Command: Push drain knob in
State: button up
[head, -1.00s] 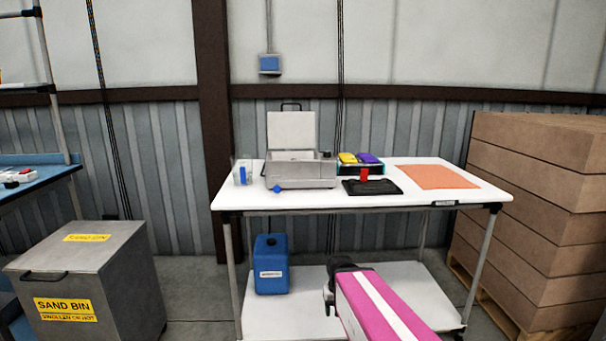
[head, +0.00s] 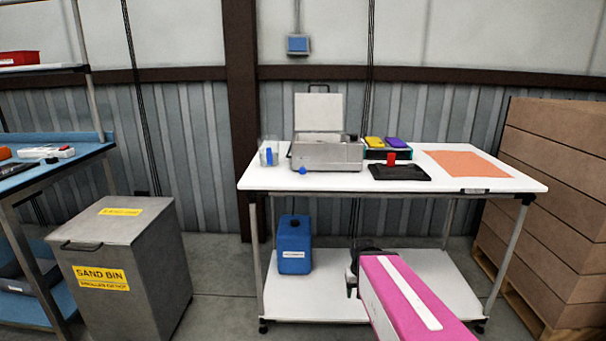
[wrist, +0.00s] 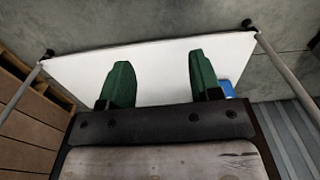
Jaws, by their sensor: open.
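A silver metal box (head: 327,155) with its lid (head: 319,118) raised stands on the white table, left of the middle. A small blue knob (head: 302,171) shows low at its front left corner. I take this as the drain knob; how far it sticks out is too small to tell. My gripper is in front of the table and below its top, far from the knob. In the wrist view my gripper (wrist: 158,82) has two green fingers wide apart with nothing between them. The wrist view shows the white lower shelf beyond the fingers, and the knob is not in it.
The white table (head: 460,184) also holds a clear cup (head: 268,152), yellow and purple items in a bin (head: 374,154), a black tray (head: 412,174) and an orange mat (head: 465,163). A sand bin (head: 125,265) stands left, cartons (head: 545,190) right. A blue jug (head: 294,246) is on the lower shelf.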

dwell(0.3)
jog(key=shift+w+a+r, duration=0.1)
jog(key=shift+w+r, duration=0.1)
jog(key=shift+w, duration=0.05)
jog(key=c, duration=0.9)
jog(key=w+a+r+n, duration=0.1)
jog(key=w+r, duration=0.1)
jog(key=w+r+n+t, duration=0.1)
jog(key=w+r, duration=0.1)
jog(key=w+a+r+n, duration=0.1)
jog(key=w+r, duration=0.1)
jog(key=r, duration=0.1)
jog(key=shift+w+a+y, duration=0.3)
jog(key=shift+w+y, duration=0.1)
grip_shut()
jog(key=n+t+y, duration=0.4)
jog(key=n, duration=1)
send_near(303, 169)
jog(key=s, duration=0.6)
jog(key=x, duration=0.8)
jog(key=shift+w+f, duration=0.15)
jog(key=shift+w, duration=0.15)
jog(key=shift+w+f, duration=0.15)
jog(key=shift+w, duration=0.85)
jog(key=shift+w+f, duration=0.1)
jog(key=shift+w, duration=0.9)
